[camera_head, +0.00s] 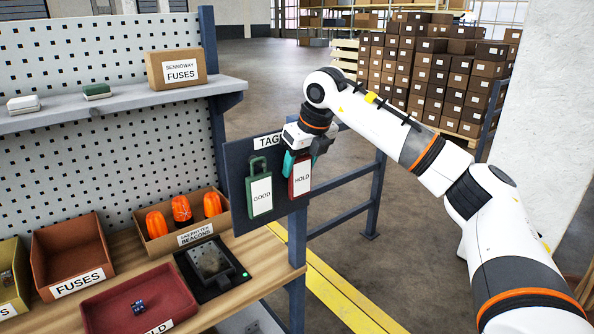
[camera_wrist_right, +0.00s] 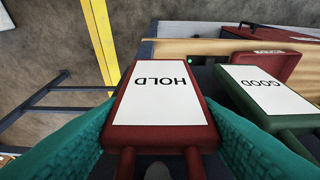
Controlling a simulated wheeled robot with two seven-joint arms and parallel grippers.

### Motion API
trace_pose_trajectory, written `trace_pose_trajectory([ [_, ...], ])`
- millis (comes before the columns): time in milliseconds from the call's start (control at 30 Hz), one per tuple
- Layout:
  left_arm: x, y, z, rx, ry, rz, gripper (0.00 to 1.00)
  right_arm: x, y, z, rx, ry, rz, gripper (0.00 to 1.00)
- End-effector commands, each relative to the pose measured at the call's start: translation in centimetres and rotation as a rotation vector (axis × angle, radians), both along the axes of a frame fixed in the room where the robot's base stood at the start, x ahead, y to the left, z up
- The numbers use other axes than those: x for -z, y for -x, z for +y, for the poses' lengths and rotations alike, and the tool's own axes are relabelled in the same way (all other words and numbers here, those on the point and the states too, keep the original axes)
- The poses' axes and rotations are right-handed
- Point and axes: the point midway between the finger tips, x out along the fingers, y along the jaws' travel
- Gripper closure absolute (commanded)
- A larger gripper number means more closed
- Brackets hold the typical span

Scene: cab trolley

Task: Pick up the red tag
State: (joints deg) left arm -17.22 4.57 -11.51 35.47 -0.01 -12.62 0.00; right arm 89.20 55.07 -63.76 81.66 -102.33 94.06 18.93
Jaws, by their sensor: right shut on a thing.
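The red tag (camera_head: 300,178), marked HOLD, is at the right side of the dark TAGS board (camera_head: 236,187). My right gripper (camera_head: 300,158) is shut on it near its upper end. In the right wrist view the red tag (camera_wrist_right: 168,105) fills the middle, between the teal fingers of the right gripper (camera_wrist_right: 165,150). I cannot tell whether the tag still touches the board. The green GOOD tag (camera_head: 260,190) hangs on the board to the left, and also shows in the right wrist view (camera_wrist_right: 262,100). My left gripper is not in view.
A wooden bench holds a FUSES bin (camera_head: 72,258), a box of orange beacons (camera_head: 188,228), a black device (camera_head: 212,266) and a red tray (camera_head: 140,303). A shelf (camera_head: 130,105) is above. A blue rail (camera_head: 345,200) stands right of the board.

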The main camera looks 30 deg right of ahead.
Motion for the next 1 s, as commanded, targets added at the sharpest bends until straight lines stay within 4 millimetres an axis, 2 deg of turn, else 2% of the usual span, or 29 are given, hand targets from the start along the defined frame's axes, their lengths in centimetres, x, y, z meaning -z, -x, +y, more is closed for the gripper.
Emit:
trace_pose_trajectory([
  [33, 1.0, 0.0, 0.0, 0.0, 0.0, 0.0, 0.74, 0.5, 1.0, -0.2, 0.0, 0.001, -0.003, 0.68],
  [167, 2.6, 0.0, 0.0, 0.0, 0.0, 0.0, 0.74, 0.6, 4.0, -0.5, 0.001, 0.002, -0.004, 0.68],
  [300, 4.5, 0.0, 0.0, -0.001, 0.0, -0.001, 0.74, 0.7, 7.9, -0.8, 0.001, 0.002, -0.005, 0.68],
  [500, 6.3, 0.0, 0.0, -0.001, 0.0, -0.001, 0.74, 0.5, 13.0, -1.1, 0.002, 0.001, -0.003, 0.68],
  [600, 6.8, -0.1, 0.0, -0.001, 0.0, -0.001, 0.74, 0.4, 14.7, -1.2, 0.002, 0.001, -0.002, 0.68],
  [800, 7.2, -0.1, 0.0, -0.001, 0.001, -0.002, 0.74, 0.1, 16.5, -1.3, 0.001, 0.0, -0.002, 0.68],
  [1000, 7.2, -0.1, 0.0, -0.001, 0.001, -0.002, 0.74, 0.0, 16.7, -1.3, 0.001, 0.0, -0.001, 0.68],
])
